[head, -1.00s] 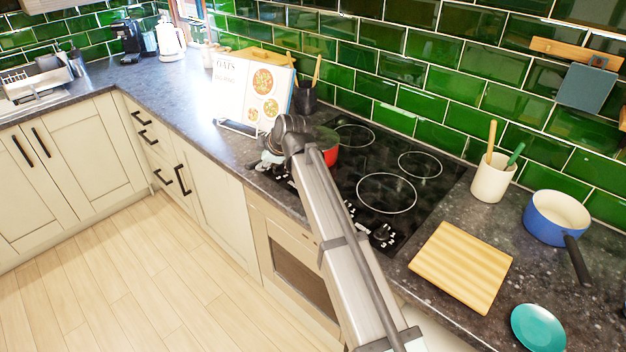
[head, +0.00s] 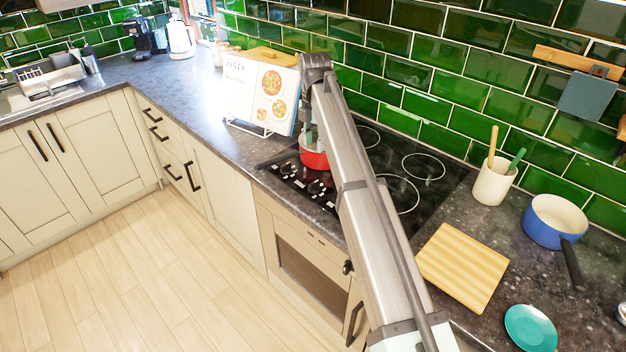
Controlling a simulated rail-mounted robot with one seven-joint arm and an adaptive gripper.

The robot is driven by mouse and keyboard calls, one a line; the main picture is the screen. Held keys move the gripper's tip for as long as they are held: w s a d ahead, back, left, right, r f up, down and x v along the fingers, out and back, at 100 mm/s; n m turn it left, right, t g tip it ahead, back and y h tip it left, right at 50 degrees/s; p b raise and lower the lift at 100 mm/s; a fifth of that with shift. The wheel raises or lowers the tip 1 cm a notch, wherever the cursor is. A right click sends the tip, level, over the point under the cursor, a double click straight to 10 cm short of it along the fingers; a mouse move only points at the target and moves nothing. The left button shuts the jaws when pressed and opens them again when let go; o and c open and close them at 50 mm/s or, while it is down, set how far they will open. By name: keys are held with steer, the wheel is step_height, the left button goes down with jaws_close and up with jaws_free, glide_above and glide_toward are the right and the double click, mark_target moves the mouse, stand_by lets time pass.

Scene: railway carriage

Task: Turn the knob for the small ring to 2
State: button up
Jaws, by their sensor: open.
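The black hob (head: 445,187) is set in the dark worktop. Several small dark control knobs (head: 315,187) with white marks stand along its front left edge, now uncovered. Other knobs farther right are hidden behind my arm. Which knob serves the small ring, and where any knob points, is too small to read. Pale ring outlines show at the back right (head: 423,166) and front right of the hob. My gripper (head: 308,136) hangs from the arm's far end, above and behind the knobs by the red pot. It is open, partly hidden, and appears apart from the knobs.
The red pot (head: 314,159) sits on the hob's left. A recipe stand (head: 262,97) stands left of it. Right of the hob are a striped board (head: 462,266), a utensil pot (head: 494,182), a blue saucepan (head: 553,222) and a teal dish (head: 530,328). Green tiles rise behind.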

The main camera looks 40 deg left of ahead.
mark_target(314, 183)
step_height(314, 183, down, 15)
steer(key=p, duration=0.4)
steer(key=shift+f, duration=0.2)
jaws_close()
